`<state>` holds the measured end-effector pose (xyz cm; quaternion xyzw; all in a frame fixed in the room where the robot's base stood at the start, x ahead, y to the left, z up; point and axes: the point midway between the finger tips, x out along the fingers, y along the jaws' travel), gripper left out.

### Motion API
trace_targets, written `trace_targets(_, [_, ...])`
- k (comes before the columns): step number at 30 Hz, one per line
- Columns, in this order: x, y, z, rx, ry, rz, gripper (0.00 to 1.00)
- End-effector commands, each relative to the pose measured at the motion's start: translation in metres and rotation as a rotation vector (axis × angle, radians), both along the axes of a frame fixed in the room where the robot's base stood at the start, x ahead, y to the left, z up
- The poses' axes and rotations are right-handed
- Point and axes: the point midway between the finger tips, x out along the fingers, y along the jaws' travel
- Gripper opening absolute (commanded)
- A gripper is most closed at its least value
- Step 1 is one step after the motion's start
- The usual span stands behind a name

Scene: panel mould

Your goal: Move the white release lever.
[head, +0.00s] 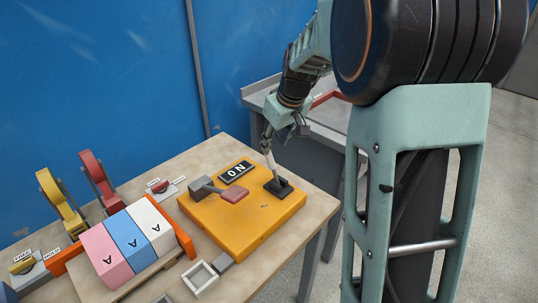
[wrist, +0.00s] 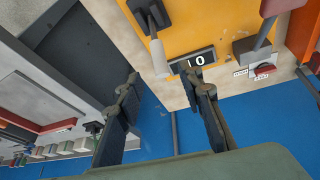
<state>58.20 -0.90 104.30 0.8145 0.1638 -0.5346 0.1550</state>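The white release lever (head: 269,162) stands up from a black base (head: 279,187) at the right of the orange panel (head: 225,228) in the head view. In the wrist view the lever (wrist: 158,55) hangs from its black base (wrist: 150,14) at the top. My gripper (head: 267,146) is at the lever's upper end. In the wrist view my gripper (wrist: 164,76) has its two fingers apart, and the lever's free end shows between the tips with gaps on both sides. I cannot tell whether it touches a finger in depth.
A grey block with a dull red handle (head: 234,195) and a dark label plate (head: 236,173) are on the panel, close to the lever. Pink, blue and white blocks (head: 127,240) and a red hoop (head: 98,178) stand left. A grey bench (head: 325,142) is behind.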

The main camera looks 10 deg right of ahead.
Motion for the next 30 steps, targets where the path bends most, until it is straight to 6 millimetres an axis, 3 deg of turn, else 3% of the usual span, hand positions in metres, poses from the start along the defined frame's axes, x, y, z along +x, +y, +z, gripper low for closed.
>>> trace_targets(9, [0.022, 0.006, -0.056, -0.003, 0.002, 0.001, 0.34])
trace_targets(15, [0.033, 0.008, -0.079, -0.004, -0.001, 0.002, 0.34])
trace_targets(28, [0.037, 0.009, -0.088, -0.004, -0.004, 0.001, 0.34])
trace_targets(30, [0.037, 0.009, -0.088, -0.004, -0.004, 0.001, 0.28])
